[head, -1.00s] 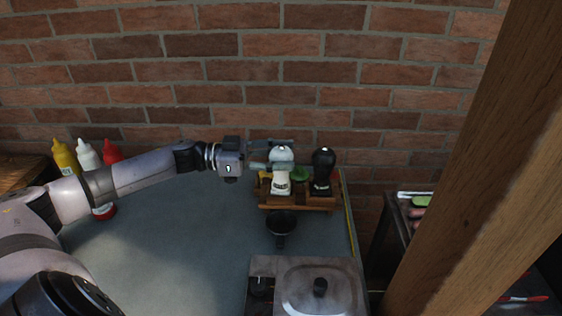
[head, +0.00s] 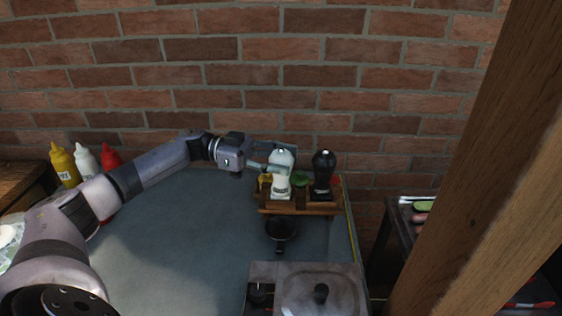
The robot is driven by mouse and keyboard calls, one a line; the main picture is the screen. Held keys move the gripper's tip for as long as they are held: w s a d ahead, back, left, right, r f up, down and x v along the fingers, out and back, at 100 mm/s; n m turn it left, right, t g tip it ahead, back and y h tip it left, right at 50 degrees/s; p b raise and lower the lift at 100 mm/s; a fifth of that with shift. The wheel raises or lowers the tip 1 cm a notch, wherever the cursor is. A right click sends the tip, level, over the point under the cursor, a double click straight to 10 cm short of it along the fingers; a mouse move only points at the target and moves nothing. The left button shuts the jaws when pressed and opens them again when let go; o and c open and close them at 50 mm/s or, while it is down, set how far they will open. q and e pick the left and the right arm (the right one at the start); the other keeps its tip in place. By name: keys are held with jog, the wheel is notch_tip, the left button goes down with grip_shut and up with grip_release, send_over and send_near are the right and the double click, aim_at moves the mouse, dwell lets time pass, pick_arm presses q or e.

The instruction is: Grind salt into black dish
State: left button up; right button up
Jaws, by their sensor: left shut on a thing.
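The white salt grinder (head: 280,187) stands upright in a wooden rack (head: 297,211) at the back of the table. My left gripper (head: 279,158) reaches in from the left and is shut on the upper part of the white grinder. The grinder's base is still at the rack; any gap beneath it cannot be made out. The black dish (head: 281,229), small and with a short handle, sits on the table in front of the rack. My right gripper is not in view.
A black grinder (head: 323,174) stands right of the white one, with a green item (head: 299,179) between them. A lidded metal box (head: 321,292) is at the front. Sauce bottles (head: 87,165) stand at the left. A wooden post (head: 480,170) rises at the right.

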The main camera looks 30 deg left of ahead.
pick_arm(q)
jog(key=shift+f+m+g, duration=0.1)
jog(key=shift+m+g, duration=0.2)
jog(key=shift+g, duration=0.2)
jog(key=shift+m+g+h+b, duration=0.3)
jog(key=shift+m+g+b, duration=0.25)
jog(key=shift+m+g, duration=0.7)
jog(key=shift+g, duration=0.45)
jog(key=shift+m+g+b, duration=1.15)
jog(key=shift+m+g, duration=0.1)
jog(key=shift+g, duration=0.95)
jog(key=o, duration=1.2)
